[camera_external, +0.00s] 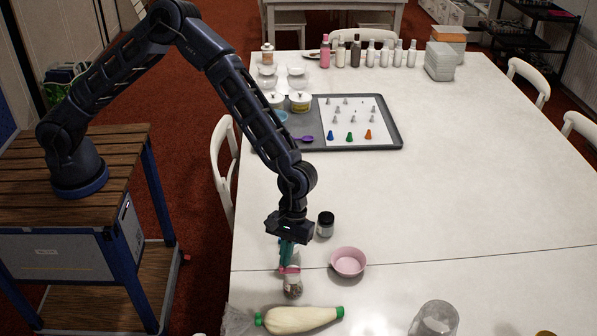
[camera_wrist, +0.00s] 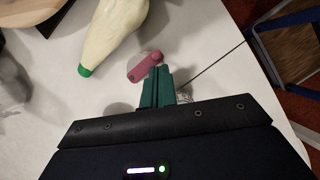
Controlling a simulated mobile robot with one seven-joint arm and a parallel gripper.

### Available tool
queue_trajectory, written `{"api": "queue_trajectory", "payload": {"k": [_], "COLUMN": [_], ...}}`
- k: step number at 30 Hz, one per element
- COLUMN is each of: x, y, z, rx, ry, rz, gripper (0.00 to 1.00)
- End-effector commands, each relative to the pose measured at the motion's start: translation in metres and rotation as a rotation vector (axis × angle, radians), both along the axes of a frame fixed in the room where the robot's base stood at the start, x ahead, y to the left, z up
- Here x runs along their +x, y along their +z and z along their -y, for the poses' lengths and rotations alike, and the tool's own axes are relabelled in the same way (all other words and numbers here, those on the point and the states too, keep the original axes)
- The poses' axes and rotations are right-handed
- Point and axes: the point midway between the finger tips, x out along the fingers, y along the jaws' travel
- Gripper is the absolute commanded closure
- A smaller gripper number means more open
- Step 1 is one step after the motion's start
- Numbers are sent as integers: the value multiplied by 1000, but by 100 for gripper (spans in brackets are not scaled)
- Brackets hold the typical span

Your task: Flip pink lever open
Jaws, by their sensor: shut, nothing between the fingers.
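The pink lever (camera_wrist: 145,66) shows in the wrist view just beyond the fingertips. In the external view the pink part (camera_external: 291,270) sits at the top of a small clear jar (camera_external: 293,288) near the table's left edge. My gripper (camera_external: 286,262) points down at it, with its teal fingers shut and empty. In the wrist view the fingertips (camera_wrist: 164,72) are right beside the lever's near end; I cannot tell whether they touch. The fingers and gripper body hide most of the jar there.
A piping bag (camera_external: 300,318) with green ends lies in front of the jar. A pink bowl (camera_external: 348,262) and a dark jar (camera_external: 325,224) stand to the right. A clear container (camera_external: 434,319) is at the front. The table's middle right is clear.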

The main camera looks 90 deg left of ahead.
Motion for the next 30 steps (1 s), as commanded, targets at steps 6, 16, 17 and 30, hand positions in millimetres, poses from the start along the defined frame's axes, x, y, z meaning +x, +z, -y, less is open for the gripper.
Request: {"api": "queue_trajectory", "payload": {"k": [6, 16, 17, 30], "x": [-2, -3, -3, -7], "y": [1, 1, 0, 1], "z": [2, 3, 4, 12], "rx": [1, 0, 0, 2], "ry": [39, 89, 94, 287], "rz": [1, 0, -1, 1], "gripper": [100, 100, 100, 100]}}
